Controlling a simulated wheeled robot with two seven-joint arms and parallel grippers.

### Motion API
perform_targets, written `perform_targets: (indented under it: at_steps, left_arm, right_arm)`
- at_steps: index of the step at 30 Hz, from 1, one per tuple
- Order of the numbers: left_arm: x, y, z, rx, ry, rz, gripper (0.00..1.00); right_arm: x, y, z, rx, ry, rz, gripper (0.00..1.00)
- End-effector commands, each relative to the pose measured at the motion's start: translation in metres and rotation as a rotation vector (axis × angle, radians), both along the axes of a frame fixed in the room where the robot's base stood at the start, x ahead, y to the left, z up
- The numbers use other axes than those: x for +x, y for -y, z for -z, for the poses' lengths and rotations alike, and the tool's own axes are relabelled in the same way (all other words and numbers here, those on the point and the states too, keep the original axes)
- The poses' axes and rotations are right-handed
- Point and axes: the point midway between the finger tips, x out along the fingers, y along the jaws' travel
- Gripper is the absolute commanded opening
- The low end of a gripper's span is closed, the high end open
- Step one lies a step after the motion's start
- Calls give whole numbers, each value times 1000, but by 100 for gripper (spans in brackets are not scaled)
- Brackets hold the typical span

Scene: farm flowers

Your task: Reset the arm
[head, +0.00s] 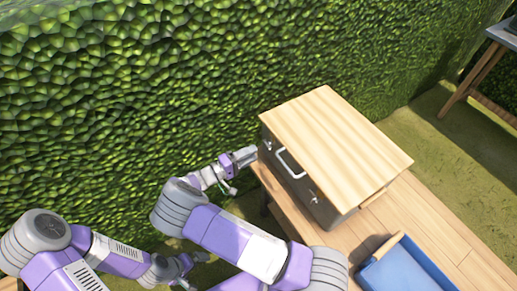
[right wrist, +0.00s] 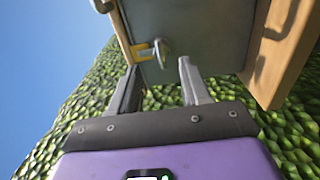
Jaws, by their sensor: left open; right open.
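My right gripper (head: 243,160) is open at the left end of a grey metal box (head: 305,188) with a light wooden lid (head: 335,135). In the right wrist view my right gripper (right wrist: 158,78) has its two fingers apart, with nothing held between them. The box's grey side (right wrist: 195,35) and a metal latch (right wrist: 160,52) show just beyond the fingertips. Whether the fingers touch the box I cannot tell. My left gripper (head: 187,272) is low at the left, away from the box, small and partly cut by the bottom edge.
The box stands on a wooden table (head: 425,212). A blue tray (head: 408,270) with a wooden handle lies at the front right of it. A leafy hedge (head: 150,90) runs close behind. Another table (head: 490,55) stands at the far right on grass.

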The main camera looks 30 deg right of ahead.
Motion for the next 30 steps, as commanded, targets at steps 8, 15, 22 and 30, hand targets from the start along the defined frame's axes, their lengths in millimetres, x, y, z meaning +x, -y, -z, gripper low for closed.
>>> perform_targets:
  at_steps: [8,15,22,30]
  left_arm:
    - [0,0,-4,0,0,0,100]
    - [0,0,-3,0,0,0,100]
    - [0,0,-3,0,0,0,100]
    - [0,0,-42,0,0,0,100]
  right_arm:
    - [-1,-22,0,0,0,0,47]
    - [-2,-22,0,0,-1,0,47]
    - [-2,-21,0,0,0,0,47]
    - [-1,-21,-39,0,0,0,47]
